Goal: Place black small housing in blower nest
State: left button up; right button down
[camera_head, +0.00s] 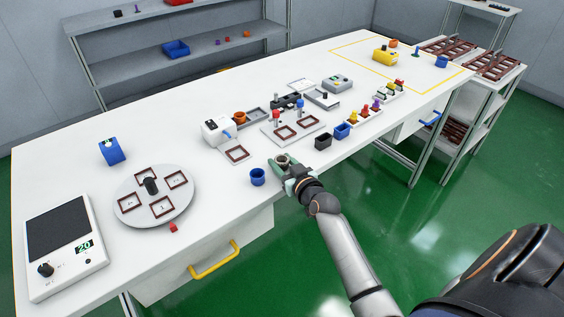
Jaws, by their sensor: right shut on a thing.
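My right gripper (284,167) is near the table's front edge, shut on a small part (283,160) with a pale rim and a dark inside. The fingers hide most of this part, so its exact shape and kind are hard to tell. A black open-topped box (322,142), which looks like a small housing, stands on the table to the right of the gripper. The white blower unit (215,131) with a blue nozzle is behind and left of the gripper. The brown square nest frame (235,153) in front of it looks empty. My left gripper is out of view.
A blue box (342,131) is beside the black one. A plate with two brown frames (297,134) is behind. A round turntable (128,190) is at left.

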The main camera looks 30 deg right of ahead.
jog(key=shift+f, duration=0.1)
jog(key=shift+c, duration=1.8)
grip_release()
